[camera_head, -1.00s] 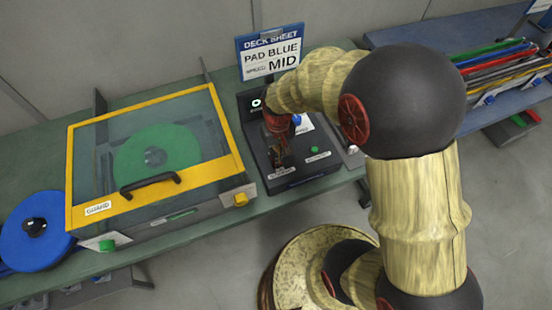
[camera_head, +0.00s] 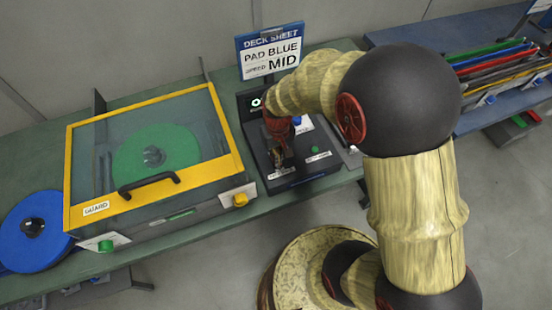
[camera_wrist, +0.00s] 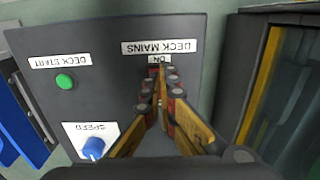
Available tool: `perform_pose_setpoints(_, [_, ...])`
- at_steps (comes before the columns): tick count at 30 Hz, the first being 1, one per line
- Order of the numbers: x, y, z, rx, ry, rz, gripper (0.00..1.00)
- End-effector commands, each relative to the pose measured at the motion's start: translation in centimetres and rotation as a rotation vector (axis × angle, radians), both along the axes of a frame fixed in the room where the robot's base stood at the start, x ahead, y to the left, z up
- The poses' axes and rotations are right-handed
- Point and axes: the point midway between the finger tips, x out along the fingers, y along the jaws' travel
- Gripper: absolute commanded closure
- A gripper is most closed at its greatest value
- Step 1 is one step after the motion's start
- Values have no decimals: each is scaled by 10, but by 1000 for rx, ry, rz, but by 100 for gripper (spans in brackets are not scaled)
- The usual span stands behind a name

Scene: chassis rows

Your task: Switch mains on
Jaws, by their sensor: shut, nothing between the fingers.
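The dark control box (camera_head: 322,165) stands on the green bench, and its sloped panel fills much of the wrist view (camera_wrist: 95,100). The DECK MAINS label (camera_wrist: 160,47) is upside down there, with a small ON mark (camera_wrist: 157,59) beside it. My gripper (camera_wrist: 161,76) is shut and empty, its fingertips right by the ON mark. It also shows over the box in the head view (camera_head: 280,160). The mains switch is hidden behind the fingers, so I cannot tell its position or whether I touch it.
A green DECK START button (camera_wrist: 65,81) and a blue SPEED knob (camera_wrist: 93,148) share the panel. The yellow-framed guard (camera_head: 222,172) is down over a green disc, left of the box. A blue disc (camera_head: 18,246) lies farther left. A deck sheet (camera_head: 270,55) stands behind.

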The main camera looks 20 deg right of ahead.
Motion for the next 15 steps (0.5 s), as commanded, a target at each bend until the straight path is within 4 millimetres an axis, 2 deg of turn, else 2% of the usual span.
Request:
perform_pose_setpoints(8, [0,0,-4,0,0,0,100])
perform_pose_setpoints(15, [0,0,4,0,0,0,100])
